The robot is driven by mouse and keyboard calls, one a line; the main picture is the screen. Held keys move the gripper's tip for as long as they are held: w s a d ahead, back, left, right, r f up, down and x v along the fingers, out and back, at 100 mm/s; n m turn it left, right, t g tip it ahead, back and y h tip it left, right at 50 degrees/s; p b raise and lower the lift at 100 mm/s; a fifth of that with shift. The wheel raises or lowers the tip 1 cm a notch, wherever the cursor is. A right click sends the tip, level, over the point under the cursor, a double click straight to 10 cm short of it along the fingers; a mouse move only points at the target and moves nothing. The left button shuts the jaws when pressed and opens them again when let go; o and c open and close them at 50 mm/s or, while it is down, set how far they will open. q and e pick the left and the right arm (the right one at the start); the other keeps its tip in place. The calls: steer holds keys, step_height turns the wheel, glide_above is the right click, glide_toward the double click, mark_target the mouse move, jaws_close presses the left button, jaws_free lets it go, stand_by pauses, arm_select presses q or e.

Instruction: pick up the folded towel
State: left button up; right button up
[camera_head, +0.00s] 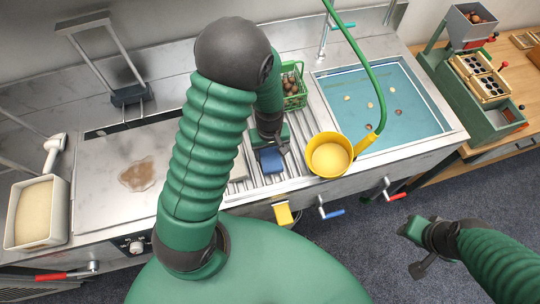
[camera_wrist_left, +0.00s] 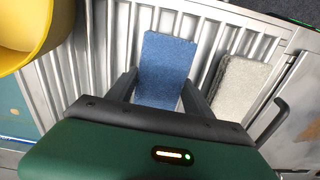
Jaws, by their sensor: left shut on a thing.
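A blue folded towel (camera_head: 271,161) lies on the ribbed metal drainer between the hot plate and the sink. In the left wrist view the blue towel (camera_wrist_left: 166,62) sits between the two fingers of my left gripper (camera_wrist_left: 160,88), which is shut on it. In the head view my left gripper (camera_head: 268,143) comes down over the towel, partly hidden by my own arm.
A yellow pot (camera_head: 329,155) stands right of the towel, near the sink (camera_head: 385,98). A green basket (camera_head: 292,86) of chestnuts stands behind. A green hose (camera_head: 362,62) arcs over the sink. A white bin (camera_head: 37,212) stands far left.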

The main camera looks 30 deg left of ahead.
arm_select(q)
steer(key=shift+c, duration=1)
steer(key=shift+r, duration=0.1)
